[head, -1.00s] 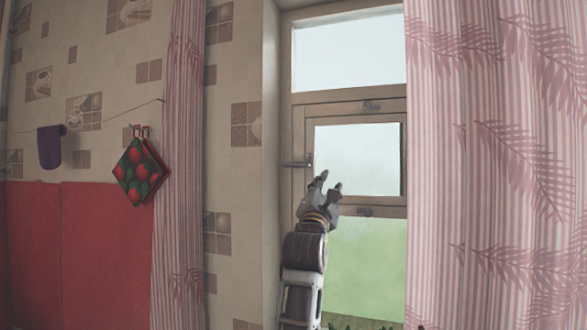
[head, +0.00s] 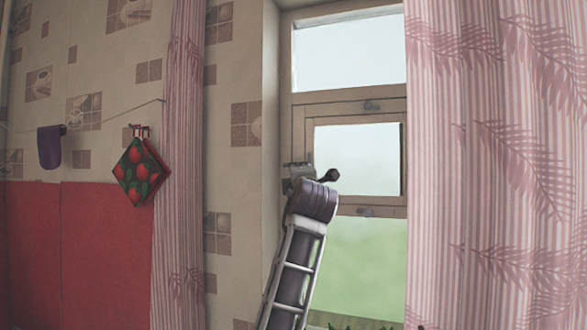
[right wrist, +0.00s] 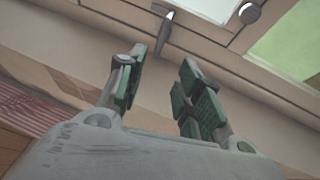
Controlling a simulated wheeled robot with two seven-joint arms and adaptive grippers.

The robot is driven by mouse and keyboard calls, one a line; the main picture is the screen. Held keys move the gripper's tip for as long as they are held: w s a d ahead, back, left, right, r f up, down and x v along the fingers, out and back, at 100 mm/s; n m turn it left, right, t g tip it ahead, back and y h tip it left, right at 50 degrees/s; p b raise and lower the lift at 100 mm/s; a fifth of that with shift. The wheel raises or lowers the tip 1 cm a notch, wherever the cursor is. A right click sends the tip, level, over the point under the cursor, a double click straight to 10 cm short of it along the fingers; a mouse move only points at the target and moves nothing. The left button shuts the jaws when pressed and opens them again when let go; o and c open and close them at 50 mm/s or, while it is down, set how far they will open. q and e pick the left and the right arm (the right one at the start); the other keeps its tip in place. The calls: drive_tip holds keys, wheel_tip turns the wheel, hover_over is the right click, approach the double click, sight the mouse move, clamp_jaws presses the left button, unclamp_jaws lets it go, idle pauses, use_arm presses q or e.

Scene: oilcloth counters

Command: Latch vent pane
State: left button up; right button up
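The vent pane (head: 358,160) is the middle section of the window, a pale glass in a wooden frame. I cannot tell whether it is fully closed. A metal handle on its left side is mostly hidden behind my right gripper (head: 312,176) in the head view. In the right wrist view, the handle (right wrist: 164,34) points away from the frame, just beyond and between the fingertips of my right gripper (right wrist: 163,60). The fingers are spread and hold nothing; no contact with the handle shows. My left gripper is not in view.
A pink curtain (head: 495,160) hangs close on the right, and a narrow one (head: 181,150) on the left. A red strawberry potholder (head: 139,172) and a purple cloth (head: 50,147) hang on the wall.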

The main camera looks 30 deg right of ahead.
drive_tip(key=p+x, duration=0.5)
drive_tip(key=x, duration=0.8)
drive_tip(key=shift+w+d, duration=0.2)
drive_tip(key=shift+w, duration=0.15)
drive_tip(key=shift+r, duration=0.1)
clamp_jaws()
idle(0.4)
